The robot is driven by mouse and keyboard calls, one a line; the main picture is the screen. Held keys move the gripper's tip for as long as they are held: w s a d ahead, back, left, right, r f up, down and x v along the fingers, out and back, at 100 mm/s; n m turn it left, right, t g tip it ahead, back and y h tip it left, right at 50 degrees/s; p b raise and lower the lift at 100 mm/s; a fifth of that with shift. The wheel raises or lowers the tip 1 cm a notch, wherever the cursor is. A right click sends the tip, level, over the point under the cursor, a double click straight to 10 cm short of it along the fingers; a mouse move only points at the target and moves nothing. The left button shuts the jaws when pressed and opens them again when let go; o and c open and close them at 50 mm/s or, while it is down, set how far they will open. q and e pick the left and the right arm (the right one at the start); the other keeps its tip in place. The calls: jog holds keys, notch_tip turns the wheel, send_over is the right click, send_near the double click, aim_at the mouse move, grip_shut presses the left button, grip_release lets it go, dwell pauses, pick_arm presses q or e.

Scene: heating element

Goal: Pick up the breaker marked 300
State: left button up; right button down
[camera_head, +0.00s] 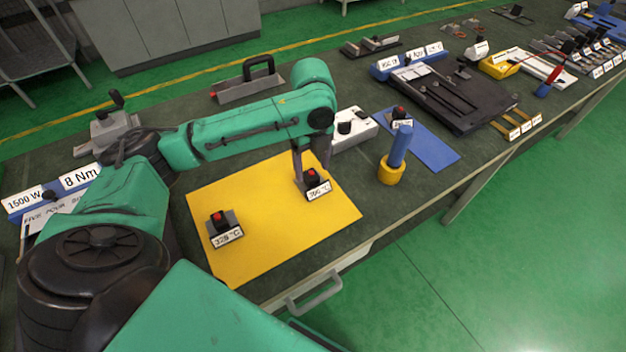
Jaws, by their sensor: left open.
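The breaker (317,187), a small dark block with a red button and a white label that seems to read 300 °C, sits on the right part of the yellow mat (265,215). A similar breaker marked 325 °C or close to it (224,228) sits on the mat's left part. My left gripper (311,178) points down over the 300 breaker with its fingers open, one on each side of its upper part. Whether the fingers touch it cannot be told. My right gripper is out of view.
A white box (352,128) stands behind the gripper. The yellow mat between the two breakers is clear.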

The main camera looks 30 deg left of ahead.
aim_at(313, 174)
pick_arm(q)
jog(key=f, duration=0.2)
jog(key=shift+s+d+f, duration=0.2)
jog(key=shift+s+f, duration=0.05)
jog(key=shift+f, duration=0.3)
jog(key=shift+c, duration=0.6)
grip_shut()
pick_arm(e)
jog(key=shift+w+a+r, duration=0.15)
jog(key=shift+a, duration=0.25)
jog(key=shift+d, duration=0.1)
